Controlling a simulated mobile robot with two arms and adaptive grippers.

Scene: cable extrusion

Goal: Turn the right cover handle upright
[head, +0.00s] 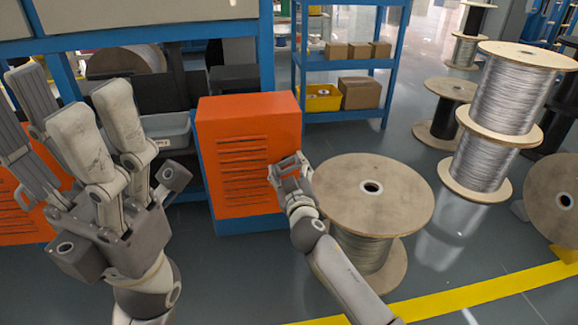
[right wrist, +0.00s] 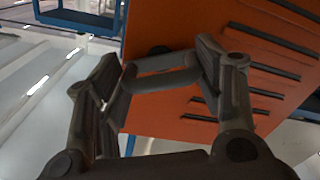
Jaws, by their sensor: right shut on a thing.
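The orange cover (head: 240,150), with dark slots across its front, stands on a blue base in the middle of the head view. My right gripper (head: 285,163) is at its right front edge. In the right wrist view the cover (right wrist: 190,110) fills the upper right. There, a dark grey bar handle (right wrist: 158,80) lies between the fingers of my right gripper (right wrist: 160,88), which is shut on it. The fingers partly hide the handle, and its exact tilt is hard to tell. My left gripper (head: 97,115) is raised at the left, open and empty, apart from the cover.
A large wooden cable spool (head: 340,195) stands close to the right of the cover, beside my right arm. More spools (head: 490,120) stand at the right. A blue shelf (head: 345,65) with boxes is behind. Another orange panel (head: 20,215) shows behind my left gripper.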

